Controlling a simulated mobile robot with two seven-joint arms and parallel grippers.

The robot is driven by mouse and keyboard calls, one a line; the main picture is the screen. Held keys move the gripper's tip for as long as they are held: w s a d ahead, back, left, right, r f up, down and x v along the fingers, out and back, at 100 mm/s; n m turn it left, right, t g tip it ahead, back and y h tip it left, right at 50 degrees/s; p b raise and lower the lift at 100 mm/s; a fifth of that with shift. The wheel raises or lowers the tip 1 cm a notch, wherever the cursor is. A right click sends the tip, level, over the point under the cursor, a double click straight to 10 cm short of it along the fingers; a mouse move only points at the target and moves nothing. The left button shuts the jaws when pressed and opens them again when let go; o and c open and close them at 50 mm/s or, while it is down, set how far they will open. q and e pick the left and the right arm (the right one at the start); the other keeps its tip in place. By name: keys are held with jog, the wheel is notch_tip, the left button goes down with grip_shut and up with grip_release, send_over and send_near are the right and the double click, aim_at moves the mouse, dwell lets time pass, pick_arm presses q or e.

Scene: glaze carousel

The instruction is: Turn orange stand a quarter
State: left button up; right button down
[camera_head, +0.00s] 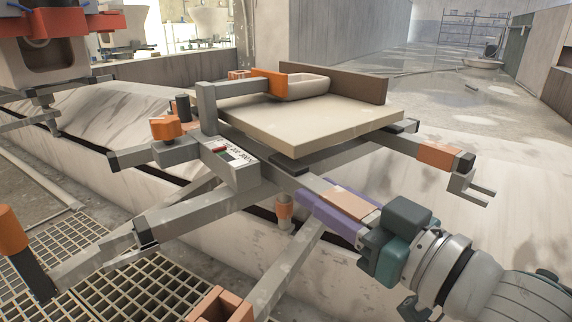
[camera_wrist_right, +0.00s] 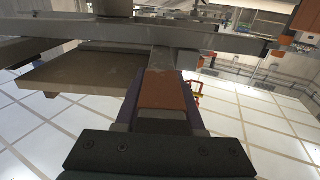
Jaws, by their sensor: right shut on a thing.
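The orange stand shows as a grey frame of crossing bars (camera_head: 180,215) with orange fittings, such as an orange sleeve (camera_head: 439,154) on the right bar. It carries a flat beige board (camera_head: 300,125). My right gripper (camera_head: 338,206), with purple fingers and a teal body, is shut around the orange-tan grip of the bar that points towards me. In the right wrist view, the rust-coloured grip (camera_wrist_right: 165,92) lies between my gripper's dark fingers (camera_wrist_right: 165,100). The fingers hide the sides of the grip. My left gripper is not in view.
A pale stone-like ledge (camera_head: 90,125) runs beneath the bars. Floor grating (camera_head: 130,290) lies front left.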

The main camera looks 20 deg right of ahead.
jog(key=shift+a, duration=0.2)
jog(key=c, duration=0.5)
grip_release()
jog(key=shift+d, duration=0.1)
jog(key=shift+s, duration=0.1)
jog(key=shift+p+v, duration=2.1)
jog(key=shift+v, duration=2.75)
jog(key=shift+c, duration=0.2)
